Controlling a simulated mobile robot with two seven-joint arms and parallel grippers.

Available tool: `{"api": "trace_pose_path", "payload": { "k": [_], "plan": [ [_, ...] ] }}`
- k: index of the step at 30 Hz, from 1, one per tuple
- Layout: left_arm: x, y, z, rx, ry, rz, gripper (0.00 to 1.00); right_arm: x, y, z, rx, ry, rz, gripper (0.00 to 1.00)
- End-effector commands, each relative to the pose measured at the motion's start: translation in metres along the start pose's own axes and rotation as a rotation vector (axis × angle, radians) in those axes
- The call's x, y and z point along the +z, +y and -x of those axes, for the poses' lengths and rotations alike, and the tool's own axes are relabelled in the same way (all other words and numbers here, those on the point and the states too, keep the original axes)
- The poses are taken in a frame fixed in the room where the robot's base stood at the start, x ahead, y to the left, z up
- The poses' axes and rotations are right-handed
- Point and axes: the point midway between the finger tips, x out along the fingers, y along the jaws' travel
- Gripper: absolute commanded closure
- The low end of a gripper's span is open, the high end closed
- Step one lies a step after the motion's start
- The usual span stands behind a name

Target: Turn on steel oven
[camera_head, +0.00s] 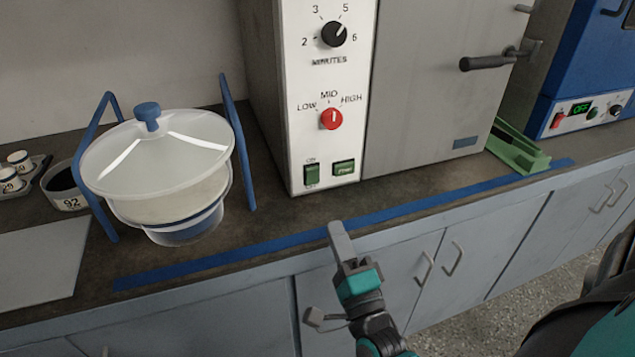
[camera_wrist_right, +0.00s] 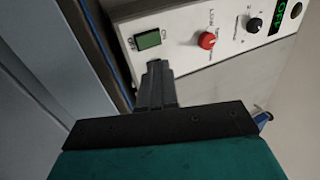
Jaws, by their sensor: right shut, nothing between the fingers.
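The steel oven (camera_head: 430,110) is a grey box on the counter with a door at right and a white control panel (camera_head: 300,100) at left. The panel has a black minutes dial (camera_head: 334,34), a red LOW-MID-HIGH knob (camera_head: 332,118), a green rocker switch (camera_head: 311,175) and a second green element (camera_head: 343,168). My right gripper (camera_head: 340,228) is shut and empty, in front of the panel's lower edge. In the right wrist view its fingers (camera_wrist_right: 157,72) point at the panel just below a green switch (camera_wrist_right: 148,40); contact cannot be told. My left gripper is out of view.
A lidded white container (camera_head: 160,165) in a blue-armed stand is left of the oven. A blue tape strip (camera_head: 250,240) runs along the counter's front. A green tool (camera_head: 518,150) lies right of the oven, near a blue appliance (camera_head: 590,70). The oven's door handle (camera_head: 487,62) sticks out.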

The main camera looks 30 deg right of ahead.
Motion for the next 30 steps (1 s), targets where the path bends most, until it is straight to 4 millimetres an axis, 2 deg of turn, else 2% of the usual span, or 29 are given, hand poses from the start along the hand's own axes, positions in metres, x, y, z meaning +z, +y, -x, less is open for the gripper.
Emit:
{"api": "trace_pose_path", "payload": {
  "k": [1,9,15,21,30],
  "plan": [
    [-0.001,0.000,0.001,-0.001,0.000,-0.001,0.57,0.000,-0.002,-0.013,-0.005,0.001,0.000,1.00],
    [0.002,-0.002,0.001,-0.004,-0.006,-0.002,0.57,0.000,-0.001,-0.071,-0.003,0.001,0.000,1.00],
    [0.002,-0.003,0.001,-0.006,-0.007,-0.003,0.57,0.000,0.000,-0.100,-0.001,0.001,0.001,1.00],
    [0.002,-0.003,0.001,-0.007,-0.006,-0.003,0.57,0.000,0.001,-0.112,0.001,0.000,0.000,1.00],
    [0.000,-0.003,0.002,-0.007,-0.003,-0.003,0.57,0.000,0.000,-0.113,0.001,0.000,0.001,1.00]
  ]
}}
